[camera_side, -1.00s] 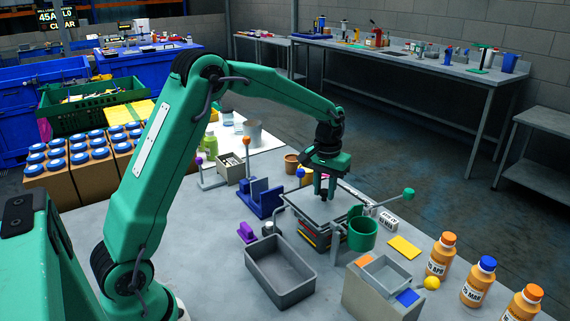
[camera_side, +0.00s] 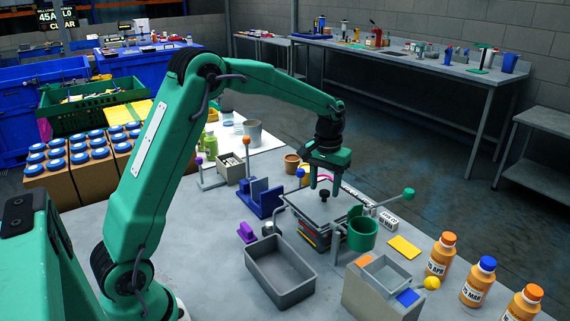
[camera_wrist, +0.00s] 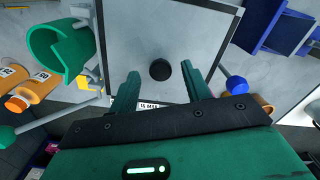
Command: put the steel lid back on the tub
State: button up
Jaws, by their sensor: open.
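The steel lid (camera_side: 310,207) is a flat grey square plate with a dark rim and a black knob (camera_side: 323,194) at its middle. It lies flat on top of the tub (camera_side: 309,236), whose side shows dark with coloured bands. How exactly the lid sits on the rim is too small to tell. My gripper (camera_side: 325,186) is open and empty, above the lid near the knob. In the wrist view, the lid (camera_wrist: 130,45) fills the middle, and the knob (camera_wrist: 160,70) shows ahead of and between the apart fingertips of my gripper (camera_wrist: 161,84).
A green cup (camera_side: 362,234) stands close at the tub's right, with a green-ended lever (camera_side: 409,194) nearby. A grey bin (camera_side: 281,272) is in front. A blue stand (camera_side: 262,198) is at the left. Several orange bottles (camera_side: 441,256) line the right.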

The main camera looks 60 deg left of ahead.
aim_at(323, 193)
notch_tip(323, 193, up, 11)
jog(key=shift+f, duration=0.15)
dwell(0.4)
jog(key=shift+s, duration=0.1)
dwell(0.4)
jog(key=s+d+r+m+t, duration=0.1)
jog(key=s+d+r, duration=0.15)
jog(key=s, duration=0.45)
jog(key=s+d+r+m+t, duration=0.1)
jog(key=s+d+r+t, duration=0.15)
jog(key=s, duration=0.45)
jog(key=s+d+f+m+t, duration=0.1)
jog(key=s+f, duration=0.1)
jog(key=s, duration=0.4)
jog(key=s+f+m+t, duration=0.1)
jog(key=s+f, duration=0.2)
jog(key=s, duration=0.4)
jog(key=shift+d+f+m, duration=0.15)
jog(key=shift+d+m, duration=0.15)
jog(key=shift+d, duration=0.05)
jog(key=shift+s, duration=0.1)
